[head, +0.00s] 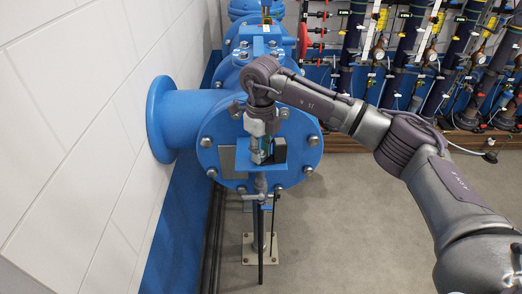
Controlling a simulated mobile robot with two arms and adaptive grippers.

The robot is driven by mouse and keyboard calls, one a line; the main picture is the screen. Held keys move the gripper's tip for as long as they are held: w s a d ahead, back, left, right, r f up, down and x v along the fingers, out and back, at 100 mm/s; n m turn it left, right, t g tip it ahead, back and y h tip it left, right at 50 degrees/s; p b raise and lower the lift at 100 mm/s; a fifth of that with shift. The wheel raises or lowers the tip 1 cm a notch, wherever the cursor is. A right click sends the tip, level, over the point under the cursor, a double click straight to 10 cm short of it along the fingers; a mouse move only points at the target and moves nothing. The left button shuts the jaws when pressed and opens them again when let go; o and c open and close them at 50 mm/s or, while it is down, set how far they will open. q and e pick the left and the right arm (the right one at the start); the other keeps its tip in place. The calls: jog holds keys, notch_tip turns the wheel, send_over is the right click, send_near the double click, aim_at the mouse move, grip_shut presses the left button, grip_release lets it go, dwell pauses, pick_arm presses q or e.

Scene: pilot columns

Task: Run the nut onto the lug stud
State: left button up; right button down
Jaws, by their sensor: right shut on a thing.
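My right gripper (260,158) reaches in from the right and points down in front of the big blue flange (298,132). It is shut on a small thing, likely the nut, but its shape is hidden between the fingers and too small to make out. I cannot pick out the lug stud for certain. Several grey bolts with nuts ring the flange, and a grey fitting (261,184) shows just below the fingertips. I cannot tell whether gripper and fitting touch. My left gripper is not in view.
A blue side pipe (188,116) runs from the flange to the white wall (62,120). A dark post stands below on a floor plate (262,250). Dark columns with gauges (400,50) line the back.

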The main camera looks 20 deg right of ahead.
jog(key=m, duration=0.4)
jog(key=shift+m, duration=0.3)
jog(key=shift+m, duration=0.4)
jog(key=m, duration=0.3)
jog(key=shift+m, duration=0.4)
jog(key=shift+m, duration=0.9)
jog(key=shift+m+p, duration=0.3)
jog(key=shift+m, duration=1.1)
